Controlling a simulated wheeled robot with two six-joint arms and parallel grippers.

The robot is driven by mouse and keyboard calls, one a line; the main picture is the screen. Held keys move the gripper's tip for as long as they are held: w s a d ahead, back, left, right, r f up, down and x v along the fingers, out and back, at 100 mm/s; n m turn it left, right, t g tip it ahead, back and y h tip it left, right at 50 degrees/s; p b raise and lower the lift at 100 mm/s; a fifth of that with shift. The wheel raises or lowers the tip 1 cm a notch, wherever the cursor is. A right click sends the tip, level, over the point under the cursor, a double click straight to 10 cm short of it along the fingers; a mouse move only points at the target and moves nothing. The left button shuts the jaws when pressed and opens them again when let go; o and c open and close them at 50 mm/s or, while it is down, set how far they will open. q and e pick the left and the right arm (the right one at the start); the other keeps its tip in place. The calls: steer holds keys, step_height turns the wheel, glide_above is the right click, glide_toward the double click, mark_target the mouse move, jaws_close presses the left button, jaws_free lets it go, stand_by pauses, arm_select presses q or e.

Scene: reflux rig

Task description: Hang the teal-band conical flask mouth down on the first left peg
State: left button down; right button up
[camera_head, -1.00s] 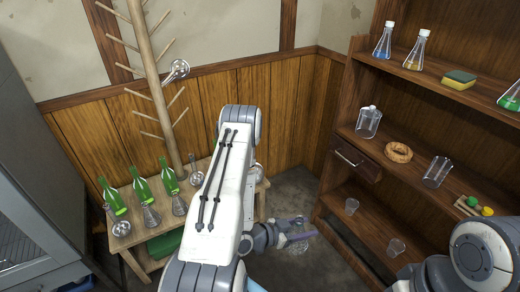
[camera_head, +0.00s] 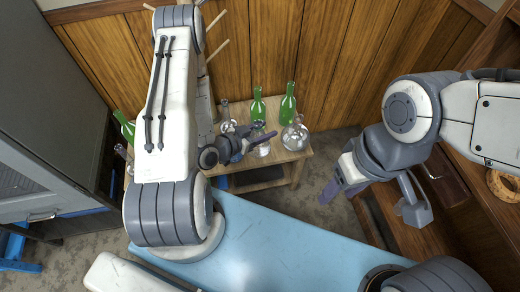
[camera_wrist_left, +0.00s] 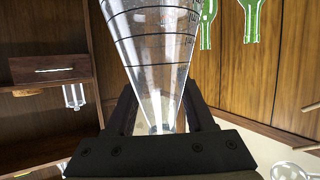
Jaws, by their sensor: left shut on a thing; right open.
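My left gripper (camera_head: 250,143) is shut on the neck of a clear conical flask (camera_head: 263,149), in front of the low wooden table's bottles. In the left wrist view the flask (camera_wrist_left: 155,45) widens away from the fingers (camera_wrist_left: 158,120) and carries dark graduation lines; no teal band can be made out. That view is inverted: the green bottles hang neck down in it, and the flask's neck points the same way as theirs. The peg stand's pegs (camera_head: 216,21) show only partly behind my left arm; the first left peg cannot be told. My right gripper (camera_head: 372,192) is open and empty.
Green bottles (camera_head: 288,103) and a round clear flask (camera_head: 295,135) stand on the wooden table (camera_head: 262,185). A light-blue surface (camera_head: 270,245) lies in front. A wooden shelf with a drawer (camera_head: 442,185) and a ring (camera_head: 503,186) is at right, a grey cabinet (camera_head: 40,130) at left.

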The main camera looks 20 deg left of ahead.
arm_select(q)
steer(key=w+d+f+n+y+b, duration=0.1)
steer(key=w+f+n+y+b, duration=0.15)
steer(key=f+b, duration=1.1)
steer(key=shift+m+t+h, duration=0.35)
steer(key=shift+t+h, duration=0.1)
steer(key=shift+t, duration=0.05)
steer(key=w+a+f+b, duration=0.1)
steer(key=w+f+b, duration=0.2)
steer(key=b, duration=0.3)
steer(key=w+a+f+b, duration=0.1)
steer(key=w+f+b, duration=0.2)
steer(key=w+b, duration=0.2)
steer(key=w+a+f+b, duration=0.2)
steer(key=w+f+b, duration=0.1)
steer(key=b, duration=0.4)
steer(key=shift+w+a+f, duration=0.1)
steer(key=shift+w+f, duration=0.15)
steer(key=shift+w, duration=0.15)
steer(key=shift+r, duration=0.1)
steer(key=shift+c, duration=1.3)
jaws_free()
